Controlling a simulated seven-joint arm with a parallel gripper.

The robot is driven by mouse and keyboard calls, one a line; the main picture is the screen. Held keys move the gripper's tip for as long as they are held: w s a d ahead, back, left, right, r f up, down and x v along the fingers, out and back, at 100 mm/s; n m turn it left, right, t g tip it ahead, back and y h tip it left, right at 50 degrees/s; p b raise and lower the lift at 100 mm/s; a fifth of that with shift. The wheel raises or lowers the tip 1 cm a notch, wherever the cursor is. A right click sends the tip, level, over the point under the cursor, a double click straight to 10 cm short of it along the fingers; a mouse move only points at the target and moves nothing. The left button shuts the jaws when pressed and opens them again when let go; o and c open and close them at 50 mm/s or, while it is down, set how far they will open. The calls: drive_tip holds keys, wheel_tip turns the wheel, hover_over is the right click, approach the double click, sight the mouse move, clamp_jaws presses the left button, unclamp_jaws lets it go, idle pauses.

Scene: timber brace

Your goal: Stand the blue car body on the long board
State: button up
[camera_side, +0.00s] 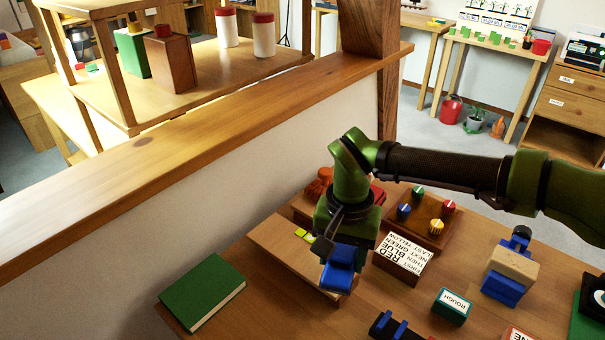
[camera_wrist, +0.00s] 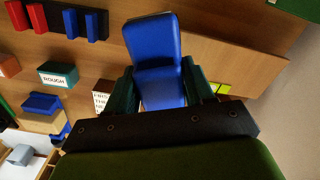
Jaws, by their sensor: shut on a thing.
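The blue car body (camera_side: 341,270) is held between the fingers of my gripper (camera_side: 336,250), near the near end of the long board. In the wrist view the blue car body (camera_wrist: 155,55) sits between the two dark green fingers of my gripper (camera_wrist: 163,85). The long board (camera_side: 281,252) is a light wooden plank lying on the table; it also shows in the wrist view (camera_wrist: 218,58) beside and behind the blue body. I cannot tell whether the body touches the board. Small yellow-green pieces (camera_side: 304,235) lie on the board, partly hidden by my gripper.
A green book (camera_side: 202,291) lies left of the board. To the right are a lettered sign block (camera_side: 402,259), a tray of coloured knobs (camera_side: 428,218), a green "ROUGH" block (camera_side: 452,307) and a wood-and-blue block (camera_side: 512,268). A wall ledge (camera_side: 190,145) runs behind.

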sight(335, 264)
drive_tip(key=shift+w+a, duration=0.4)
drive_tip(key=shift+f, duration=1.8)
drive_tip(key=shift+f, duration=0.1)
drive_tip(key=o, duration=1.1)
drive_tip(key=shift+c, duration=0.2)
